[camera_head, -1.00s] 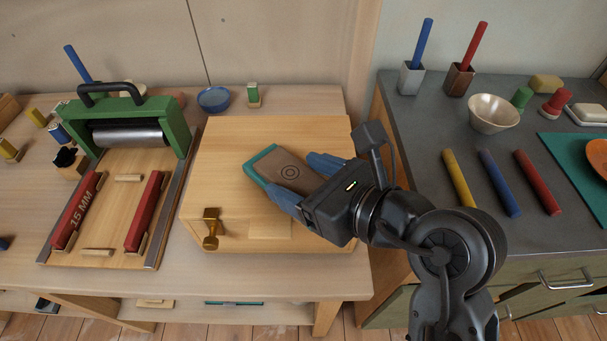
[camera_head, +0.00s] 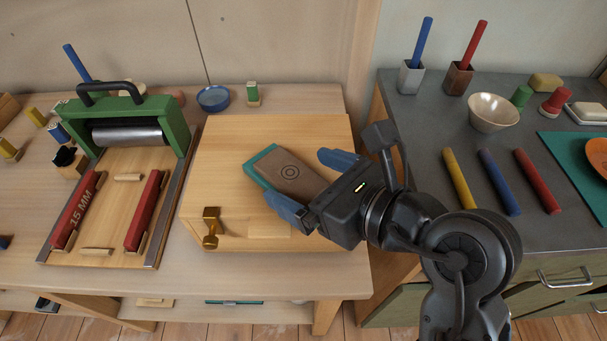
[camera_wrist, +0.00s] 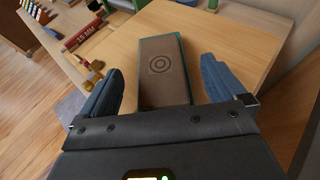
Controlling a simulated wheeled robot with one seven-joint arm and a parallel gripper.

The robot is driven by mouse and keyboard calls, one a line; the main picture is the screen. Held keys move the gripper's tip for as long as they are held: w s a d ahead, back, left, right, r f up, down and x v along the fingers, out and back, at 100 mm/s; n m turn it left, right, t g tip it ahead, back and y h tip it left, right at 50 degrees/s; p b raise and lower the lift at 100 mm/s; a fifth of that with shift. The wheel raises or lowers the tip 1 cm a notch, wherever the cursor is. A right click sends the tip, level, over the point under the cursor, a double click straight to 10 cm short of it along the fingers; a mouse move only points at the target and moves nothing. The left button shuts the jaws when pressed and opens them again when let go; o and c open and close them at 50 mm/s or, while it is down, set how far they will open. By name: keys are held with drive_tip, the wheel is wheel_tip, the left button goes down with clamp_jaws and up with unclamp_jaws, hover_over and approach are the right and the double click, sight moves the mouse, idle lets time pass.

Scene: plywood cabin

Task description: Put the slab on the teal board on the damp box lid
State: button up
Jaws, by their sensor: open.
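The brown slab (camera_head: 291,173), marked with concentric rings, lies on the teal board (camera_head: 257,167). The board rests on the lid of the wooden damp box (camera_head: 225,145). In the wrist view the slab (camera_wrist: 162,65) lies between the fingers, with a teal edge of the board (camera_wrist: 184,62) showing along its side. My gripper (camera_head: 312,180) is open, with its blue fingers apart on either side of the slab's near end. In the wrist view gaps show between the slab and both fingers of my gripper (camera_wrist: 160,88). The slab's nearest end is hidden by the gripper body.
A brass latch (camera_head: 211,228) stands at the box's front. Left is a green-framed roller press (camera_head: 178,120) with red 15 MM strips (camera_head: 78,210). A blue bowl (camera_head: 213,98) sits behind the box. The right counter holds coloured sticks (camera_head: 498,182) and a cream bowl (camera_head: 493,113).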

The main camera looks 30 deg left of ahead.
drive_tip(key=v, duration=1.1)
drive_tip(key=s+d+r+m+t+y, duration=0.25)
drive_tip(key=s+d+m+t, duration=0.3)
drive_tip(key=m, duration=0.55)
drive_tip(key=s+d+r+m+t+y, duration=0.1)
drive_tip(key=s+d+m+t+y, duration=0.2)
drive_tip(key=s+d+m+t, duration=0.5)
drive_tip(key=s+d+f+m+h, duration=0.3)
drive_tip(key=m+h, duration=0.3)
drive_tip(key=m, duration=0.4)
drive_tip(key=s+d+f+m+g+h, duration=0.1)
drive_tip(key=s+d+f+m+h, duration=0.2)
drive_tip(key=m, duration=0.8)
drive_tip(key=s+d+f+m+h, duration=0.3)
drive_tip(key=d+f+m+h, duration=0.3)
drive_tip(key=m+h, duration=0.3)
drive_tip(key=shift+s+d+m+g+h, duration=0.3)
drive_tip(key=shift+s+m+g+h, duration=0.1)
drive_tip(key=shift+m, duration=0.8)
